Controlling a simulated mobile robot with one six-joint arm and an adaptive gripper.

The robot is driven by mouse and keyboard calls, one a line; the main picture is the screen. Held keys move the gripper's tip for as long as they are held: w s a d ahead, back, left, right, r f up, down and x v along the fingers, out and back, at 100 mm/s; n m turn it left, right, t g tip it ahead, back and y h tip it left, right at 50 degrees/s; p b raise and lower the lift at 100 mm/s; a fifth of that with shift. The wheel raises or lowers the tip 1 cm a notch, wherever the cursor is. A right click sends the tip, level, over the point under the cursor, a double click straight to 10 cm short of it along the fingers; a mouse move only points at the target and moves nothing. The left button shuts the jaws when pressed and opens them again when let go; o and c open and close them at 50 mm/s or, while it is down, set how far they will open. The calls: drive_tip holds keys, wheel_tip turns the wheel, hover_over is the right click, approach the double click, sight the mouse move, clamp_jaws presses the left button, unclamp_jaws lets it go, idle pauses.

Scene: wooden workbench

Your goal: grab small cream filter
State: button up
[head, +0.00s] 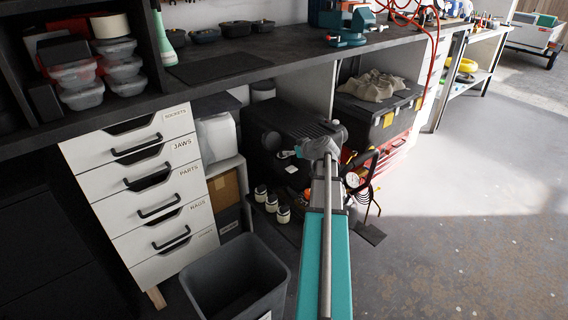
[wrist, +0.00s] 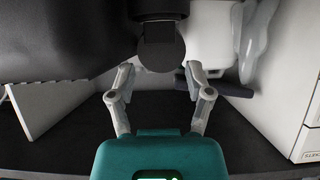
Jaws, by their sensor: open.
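Three small cream cylinders with dark bands stand in a row in the head view, the nearest (head: 283,215), the middle (head: 271,203) and the farthest (head: 260,193). A larger cream cylinder (head: 111,26) sits on the upper left shelf. I cannot tell for sure which is the small cream filter. In the wrist view my gripper (wrist: 158,72) is open, its two grey fingers spread apart. A dark round-ended object (wrist: 160,49) shows just beyond and between the fingertips; I see no cream cylinder there. In the head view my gripper is mostly hidden beyond my arm.
A black ribbed case (head: 290,122) sits under the bench, beside a white jug (head: 216,139). The white drawer unit (head: 150,215) is at left, and a grey bin (head: 232,262) stands in front. A black toolbox (head: 372,118) is at right. The floor (head: 450,230) at right is clear.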

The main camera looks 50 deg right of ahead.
sight(283, 150)
drive_tip(key=shift+w+f, duration=0.25)
drive_tip(key=shift+w, duration=0.2)
drive_tip(key=shift+b+x, duration=1.4)
drive_tip(key=shift+x, duration=1.35)
drive_tip(key=c, duration=0.7)
